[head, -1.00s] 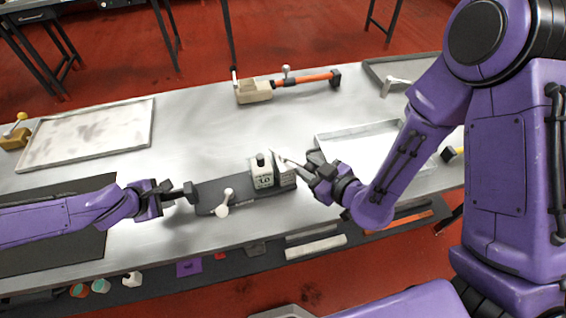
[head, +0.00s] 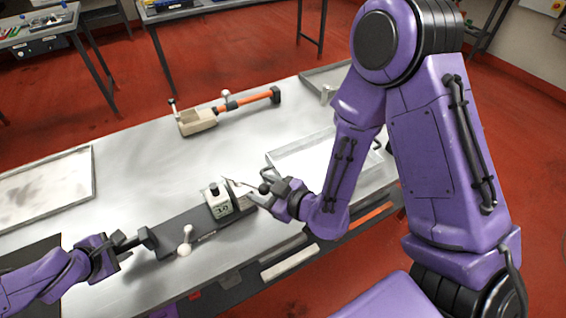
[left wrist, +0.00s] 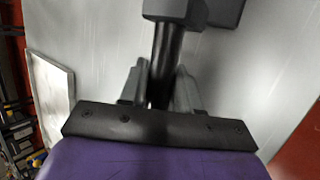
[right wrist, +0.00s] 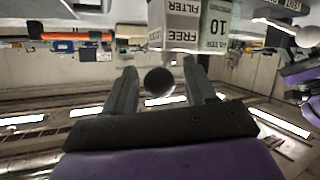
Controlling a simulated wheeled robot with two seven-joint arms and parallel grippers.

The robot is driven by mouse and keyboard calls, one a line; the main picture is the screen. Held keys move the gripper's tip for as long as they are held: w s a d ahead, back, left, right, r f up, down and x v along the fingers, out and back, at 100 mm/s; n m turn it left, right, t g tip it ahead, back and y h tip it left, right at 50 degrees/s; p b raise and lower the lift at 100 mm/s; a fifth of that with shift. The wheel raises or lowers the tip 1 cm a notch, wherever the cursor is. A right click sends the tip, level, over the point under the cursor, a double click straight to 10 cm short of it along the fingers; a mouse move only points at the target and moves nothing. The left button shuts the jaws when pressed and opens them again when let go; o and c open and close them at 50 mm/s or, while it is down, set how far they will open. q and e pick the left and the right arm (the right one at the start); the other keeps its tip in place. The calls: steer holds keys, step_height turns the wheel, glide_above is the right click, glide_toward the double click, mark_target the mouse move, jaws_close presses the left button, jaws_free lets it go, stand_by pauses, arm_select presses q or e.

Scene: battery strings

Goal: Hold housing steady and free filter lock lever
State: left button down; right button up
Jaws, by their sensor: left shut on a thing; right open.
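The white filter housing (head: 216,200) with a dark cap sits on a dark base (head: 165,240) on the grey table. In the right wrist view the housing (right wrist: 180,35) shows upside-down lettering that reads "FREE FILTER" and "10". My left gripper (head: 118,245) is shut on a dark bar (left wrist: 163,65) with a block at its end, at the base's left end. My right gripper (head: 255,190) is open beside the housing's right side. A dark round knob (right wrist: 159,82) shows between its fingers; whether they touch it is unclear. A white-knobbed lever (head: 185,245) stands on the base's near side.
A tan tool with an orange shaft (head: 245,102) lies at the back. A shallow tray (head: 290,158) lies behind my right forearm, and another tray (head: 92,170) lies at the left.

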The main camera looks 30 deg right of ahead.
steer(key=w+d+n+g+y, duration=0.1)
steer(key=n+g+y, duration=0.1)
steer(key=w+d+n+g+y, duration=0.1)
steer(key=w+n+g+y, duration=0.1)
steer(key=n, duration=0.1)
steer(key=w+d+n+g+y, duration=0.1)
steer(key=n+g+y, duration=0.1)
steer(key=shift+w+d+n+y, duration=0.3)
steer(key=shift+n+y, duration=0.1)
steer(key=shift+w+d+n+g+y, duration=0.15)
steer(key=shift+w+n+g+y, duration=0.25)
steer(key=shift+n+g, duration=0.2)
steer(key=v, duration=1.2)
steer(key=s+d+f+m+t+h, duration=0.2)
steer(key=d+m+h, duration=0.1)
steer(key=d+m, duration=0.2)
steer(key=s+d+f+m+t+h, duration=0.2)
steer(key=d+m+t+h, duration=0.1)
steer(key=d+m, duration=0.3)
steer(key=s+d+f+m+t+h, duration=0.1)
steer(key=d+f+m+t+h, duration=0.1)
steer(key=d+m+h, duration=0.2)
steer(key=shift+s+d+f+m, duration=0.2)
steer(key=shift+d+m, duration=0.25)
steer(key=shift+d, duration=0.25)
steer(key=shift+s+d+f+m, duration=0.2)
steer(key=shift+d+m, duration=0.25)
steer(key=shift+d, duration=0.2)
